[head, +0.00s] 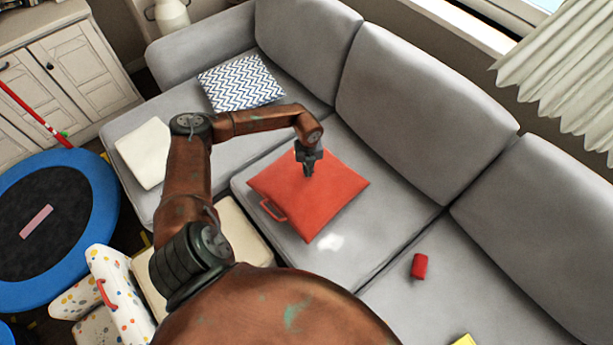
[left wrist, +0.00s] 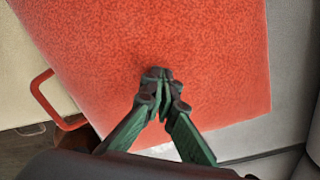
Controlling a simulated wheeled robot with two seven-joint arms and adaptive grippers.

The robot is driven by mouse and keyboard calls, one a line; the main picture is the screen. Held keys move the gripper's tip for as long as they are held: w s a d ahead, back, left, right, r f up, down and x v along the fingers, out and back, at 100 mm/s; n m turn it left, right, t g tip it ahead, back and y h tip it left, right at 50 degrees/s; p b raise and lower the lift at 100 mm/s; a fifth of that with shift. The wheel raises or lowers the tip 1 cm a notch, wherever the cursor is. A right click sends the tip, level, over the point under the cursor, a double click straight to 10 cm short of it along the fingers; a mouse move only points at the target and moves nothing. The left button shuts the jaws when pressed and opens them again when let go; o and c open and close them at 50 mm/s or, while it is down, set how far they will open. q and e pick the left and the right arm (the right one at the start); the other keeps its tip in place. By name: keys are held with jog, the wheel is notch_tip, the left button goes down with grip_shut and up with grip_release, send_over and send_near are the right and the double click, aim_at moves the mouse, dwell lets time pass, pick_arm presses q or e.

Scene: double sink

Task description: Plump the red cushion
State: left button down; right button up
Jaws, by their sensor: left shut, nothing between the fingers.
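The red cushion (head: 325,202) lies flat on the grey sofa seat in the head view, with a red loop handle at its left edge. It fills much of the left wrist view (left wrist: 215,60), where the handle (left wrist: 45,98) shows at the left. My left gripper (head: 308,174) points down over the upper middle of the cushion. Its fingertips (left wrist: 160,75) are together with nothing between them. They are at or very near the fabric, and a slight dark dip or shadow shows there; I cannot tell whether they press in. My right gripper is out of view.
The grey sofa (head: 400,105) has a backrest behind the cushion. A zigzag cushion (head: 240,82) and a cream cushion (head: 145,152) lie to the left. A small red object (head: 419,266) lies to the right. A blue-rimmed trampoline (head: 100,200) stands on the floor at left.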

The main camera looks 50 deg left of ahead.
pick_arm(q)
jog(key=shift+f, duration=0.25)
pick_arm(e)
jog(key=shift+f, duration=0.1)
pick_arm(q)
jog(key=shift+f+b, duration=0.4)
jog(key=shift+f, duration=0.3)
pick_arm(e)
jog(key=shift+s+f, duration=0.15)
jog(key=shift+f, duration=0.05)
pick_arm(q)
jog(key=shift+r, duration=0.1)
jog(key=shift+r+p, duration=0.7)
jog(key=shift+r, duration=0.1)
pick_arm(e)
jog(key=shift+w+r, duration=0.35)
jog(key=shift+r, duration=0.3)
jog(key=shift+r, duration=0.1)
pick_arm(q)
notch_tip(320, 180, up, 6)
jog(key=p, duration=0.4)
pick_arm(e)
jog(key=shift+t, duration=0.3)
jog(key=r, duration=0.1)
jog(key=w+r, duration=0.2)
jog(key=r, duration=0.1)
